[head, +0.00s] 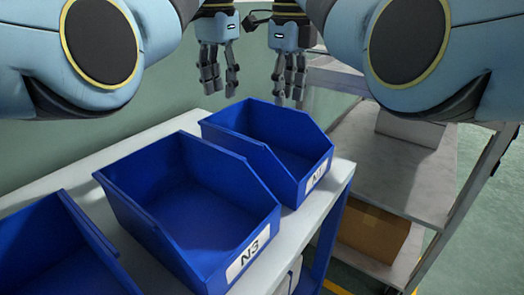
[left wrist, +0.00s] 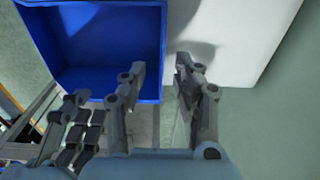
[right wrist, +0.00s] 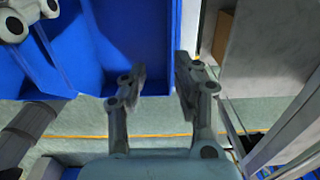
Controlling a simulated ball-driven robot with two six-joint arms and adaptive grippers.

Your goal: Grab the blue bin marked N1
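The blue bin at the far end of the shelf (head: 250,150) is open-topped and bears a small white label on its front that appears to read N1. A blue bin, probably the same one, also shows in the left wrist view (left wrist: 105,50) and in the right wrist view (right wrist: 130,40). My left gripper (head: 222,86) is open and empty, pointing down behind the bin's far left end; its fingers show apart in the left wrist view (left wrist: 160,70). My right gripper (head: 289,92) is open and empty behind the bin's right side, fingers apart in the right wrist view (right wrist: 160,68).
A blue bin marked N3 (head: 190,215) stands close in front of the far bin. Another blue bin (head: 55,255) is at lower left. All stand on a white shelf (head: 70,183). A grey rack (head: 385,170) with a cardboard box (head: 372,230) is at the right.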

